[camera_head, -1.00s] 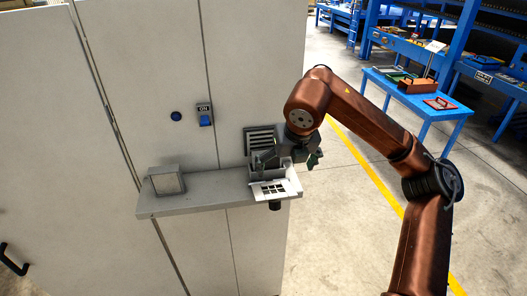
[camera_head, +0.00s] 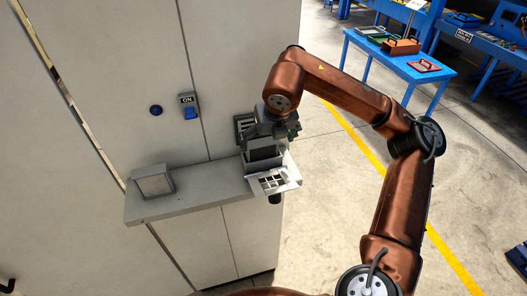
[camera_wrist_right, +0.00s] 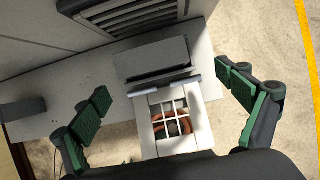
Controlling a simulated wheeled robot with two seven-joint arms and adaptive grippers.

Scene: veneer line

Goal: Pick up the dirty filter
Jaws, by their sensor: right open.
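The dirty filter appears to be the dark grey block (camera_head: 264,151) in the holder at the right end of the shelf; it also shows in the right wrist view (camera_wrist_right: 152,66). A white grid cover (camera_head: 274,181) hangs open in front of it, also in the right wrist view (camera_wrist_right: 176,112). My right gripper (camera_head: 277,131) is just above and behind the block, partly hiding it. In the right wrist view the gripper (camera_wrist_right: 165,88) is open, its green-padded fingers apart on either side of block and cover, touching neither. My left gripper is out of view.
A grey block with a pale face (camera_head: 153,183) stands at the left of the shelf (camera_head: 209,187). The cabinet has a louvred vent (camera_wrist_right: 115,18) behind the holder and a blue ON switch (camera_head: 190,112). A blue table (camera_head: 393,61) stands beyond open floor.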

